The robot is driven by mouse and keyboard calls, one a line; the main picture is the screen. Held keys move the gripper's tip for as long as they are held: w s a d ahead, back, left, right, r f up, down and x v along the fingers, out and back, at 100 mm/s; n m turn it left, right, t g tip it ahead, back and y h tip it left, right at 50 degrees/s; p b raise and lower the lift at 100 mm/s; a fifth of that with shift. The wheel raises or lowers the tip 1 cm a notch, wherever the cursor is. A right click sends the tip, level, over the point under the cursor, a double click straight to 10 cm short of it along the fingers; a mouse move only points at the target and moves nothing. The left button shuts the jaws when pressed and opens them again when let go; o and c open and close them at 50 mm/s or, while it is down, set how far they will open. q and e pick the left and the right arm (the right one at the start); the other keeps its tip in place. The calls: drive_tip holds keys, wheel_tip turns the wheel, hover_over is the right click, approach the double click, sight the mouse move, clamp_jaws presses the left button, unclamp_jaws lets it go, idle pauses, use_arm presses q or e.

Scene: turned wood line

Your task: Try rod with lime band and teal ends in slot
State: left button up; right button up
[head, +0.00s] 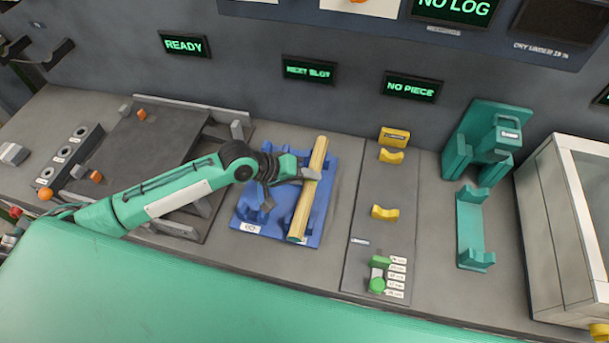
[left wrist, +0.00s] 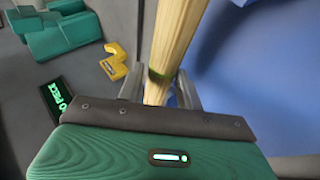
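A pale wooden rod (head: 303,205) lies lengthwise over the blue fixture (head: 326,205), which has a small white label at its front. My left gripper (head: 300,174) reaches in from the left, at about the rod's middle. In the left wrist view its fingers (left wrist: 159,92) stand on both sides of the rod, close against it. Whether the rod is seated or slightly lifted is unclear. My right gripper is out of view.
Right of the blue fixture is a grey plate (head: 365,218) with yellow cradles (head: 384,213) and green buttons (head: 377,285). Further right are a teal stand (head: 473,232) and a pale box (head: 540,220). A dark tray (head: 140,150) lies at left. Wall displays include "NO PIECE" (head: 411,87).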

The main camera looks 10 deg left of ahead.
use_arm(q)
drive_tip(key=o, duration=0.4)
drive_tip(key=shift+c, duration=0.2)
drive_tip(key=b+v, duration=0.3)
drive_tip(key=v, duration=1)
drive_tip(key=shift+a+r, duration=0.25)
drive_tip(key=shift+a, duration=0.05)
drive_tip(key=shift+s, duration=0.2)
